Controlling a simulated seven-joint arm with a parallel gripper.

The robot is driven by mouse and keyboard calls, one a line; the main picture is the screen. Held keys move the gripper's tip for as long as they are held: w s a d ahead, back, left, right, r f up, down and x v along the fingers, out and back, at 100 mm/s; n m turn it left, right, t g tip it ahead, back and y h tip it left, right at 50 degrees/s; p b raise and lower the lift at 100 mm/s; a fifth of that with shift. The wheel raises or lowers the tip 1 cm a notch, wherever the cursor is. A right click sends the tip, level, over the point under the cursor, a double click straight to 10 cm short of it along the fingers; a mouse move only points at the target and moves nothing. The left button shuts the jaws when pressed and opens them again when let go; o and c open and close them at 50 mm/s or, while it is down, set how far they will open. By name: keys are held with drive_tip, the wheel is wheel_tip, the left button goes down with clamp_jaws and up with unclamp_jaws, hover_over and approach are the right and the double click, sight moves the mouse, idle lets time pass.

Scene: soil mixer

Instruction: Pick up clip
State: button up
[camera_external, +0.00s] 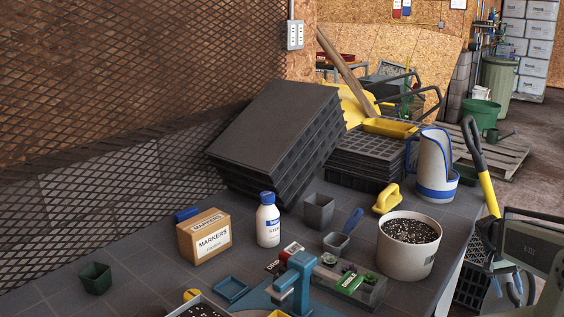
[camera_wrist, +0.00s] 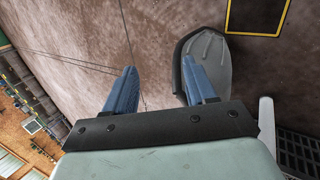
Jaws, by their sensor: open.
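My gripper (camera_wrist: 158,76) shows in the wrist view, with its two blue fingers apart and nothing between them. It points at a brown-grey, floor-like surface. A grey, ribbed, rounded object (camera_wrist: 210,58) lies behind the right finger; I cannot tell what it is or whether they touch. I cannot make out a clip in either view. I cannot pick out my gripper in the outside view. That view shows a dark worktable (camera_external: 140,283) with many small items, where a clip may be too small to tell or hidden.
On the table stand a markers box (camera_external: 204,236), a white bottle (camera_external: 268,222), a soil-filled white pot (camera_external: 409,247), a yellow scoop (camera_external: 387,198), a blue device (camera_external: 301,275) and stacked black trays (camera_external: 278,135). In the wrist view, a yellow-edged dark panel (camera_wrist: 257,14) is at the top right.

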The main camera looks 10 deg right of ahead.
drive_tip(key=w+d+r+h, duration=0.1)
drive_tip(key=w+d+r, duration=0.1)
drive_tip(key=w+r, duration=0.75)
drive_tip(key=w+a+r+n+t+h, duration=0.1)
drive_tip(key=w+a+r+n+t, duration=0.1)
drive_tip(key=w+a+r, duration=0.45)
drive_tip(key=w+a+r+n+t, duration=0.15)
drive_tip(key=w+r, duration=0.25)
drive_tip(key=r, duration=0.6)
drive_tip(key=w+a+r+n+t+y, duration=0.1)
drive_tip(key=w+a+r+n+t, duration=0.35)
drive_tip(key=a+r, duration=0.95)
drive_tip(key=w+a+r+n+t+y, duration=0.1)
drive_tip(key=w+a+r+n, duration=0.55)
drive_tip(key=a+r, duration=0.85)
drive_tip(key=n+g+y, duration=0.4)
drive_tip(key=n, duration=1.6)
hover_over(186, 211)
drive_tip(key=f, duration=3.1)
drive_tip(key=shift+s+a+f, duration=0.2)
drive_tip(key=shift+s+f, duration=0.05)
drive_tip(key=shift+s, duration=0.05)
drive_tip(key=shift+w+d+f, duration=0.1)
drive_tip(key=shift+f, duration=1.3)
drive_tip(key=shift+w+d+f, duration=0.1)
drive_tip(key=shift+f, duration=1.3)
drive_tip(key=c, duration=1)
